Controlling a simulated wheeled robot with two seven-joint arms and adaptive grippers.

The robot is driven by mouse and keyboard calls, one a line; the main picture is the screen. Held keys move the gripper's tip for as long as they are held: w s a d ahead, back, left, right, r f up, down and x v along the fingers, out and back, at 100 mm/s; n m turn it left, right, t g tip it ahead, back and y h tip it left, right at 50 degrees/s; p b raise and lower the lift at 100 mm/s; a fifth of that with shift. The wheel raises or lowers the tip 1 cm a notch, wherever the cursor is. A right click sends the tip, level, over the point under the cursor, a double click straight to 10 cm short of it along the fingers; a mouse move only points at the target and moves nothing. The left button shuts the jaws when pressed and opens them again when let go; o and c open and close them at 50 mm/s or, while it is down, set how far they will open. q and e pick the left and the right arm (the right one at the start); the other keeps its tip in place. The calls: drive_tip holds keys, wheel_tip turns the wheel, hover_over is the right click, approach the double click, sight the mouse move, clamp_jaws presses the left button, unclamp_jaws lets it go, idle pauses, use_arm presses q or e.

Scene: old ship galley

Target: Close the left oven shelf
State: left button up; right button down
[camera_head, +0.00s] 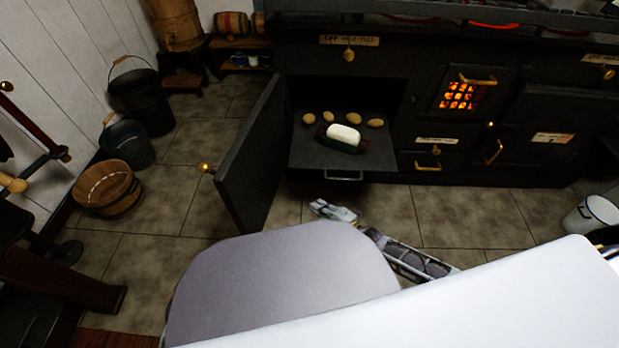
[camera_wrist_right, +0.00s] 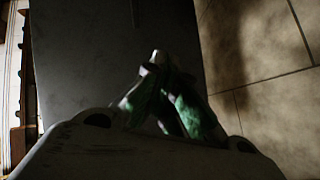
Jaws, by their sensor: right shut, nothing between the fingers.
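The left oven shelf (camera_head: 328,158) is a dark flat tray sticking out of the black range's left opening, with a metal handle (camera_head: 343,176) on its front edge. The oven door (camera_head: 250,160) hangs open to the left, with a brass knob (camera_head: 206,168). My right gripper (camera_head: 316,206) shows below the shelf's front edge in the head view, apart from the handle. In the right wrist view its fingertips (camera_wrist_right: 160,58) meet with nothing between them. My left gripper is not in view.
A dark flat panel (camera_wrist_right: 85,60) lies beyond the fingers in the right wrist view; I cannot tell which part it is. Buckets (camera_head: 140,100) and a wooden tub (camera_head: 108,187) stand at left. A white pail (camera_head: 590,215) stands at right. Tiled floor (camera_head: 465,215) before the range is clear.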

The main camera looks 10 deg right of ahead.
sight(300, 169)
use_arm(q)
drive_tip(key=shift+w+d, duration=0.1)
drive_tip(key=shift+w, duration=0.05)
use_arm(e)
drive_tip(key=shift+d+r+n+t+y, duration=0.1)
drive_tip(key=shift+d+r+n+t, duration=0.2)
drive_tip(key=shift+d+n, duration=0.25)
drive_tip(key=shift+d+r+n+t+y, duration=0.1)
drive_tip(key=shift+d+r+n+t, duration=0.15)
drive_tip(key=shift+d+n+t, duration=0.3)
drive_tip(key=shift+d+r+n+t+y, duration=0.1)
drive_tip(key=shift+d+r+n+t, duration=0.15)
drive_tip(key=shift+d+n, duration=0.25)
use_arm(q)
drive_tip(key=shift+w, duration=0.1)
use_arm(e)
drive_tip(key=shift+a, duration=0.15)
